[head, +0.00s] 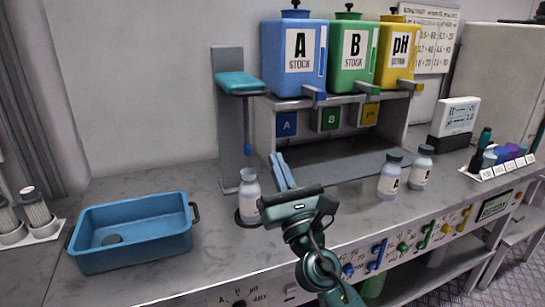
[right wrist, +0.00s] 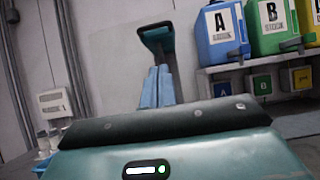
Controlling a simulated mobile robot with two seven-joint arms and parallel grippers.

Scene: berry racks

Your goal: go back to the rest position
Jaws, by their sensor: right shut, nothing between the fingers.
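My right gripper (head: 282,170) is over the middle of the bench in the head view, its blue fingers together with nothing between them. The fingers (right wrist: 157,86) also show shut in the right wrist view, in line with the teal-topped stand. I cannot tell whether the gripper touches the bottle. My left gripper is in neither view.
A blue tub (head: 133,231) sits at the left. Two labelled bottles (head: 390,175) stand right of my arm. Blue A, green B and yellow pH tanks (head: 295,85) sit on a shelf behind. A vial rack (head: 500,165) is at the right. The bench front between tub and stand is clear.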

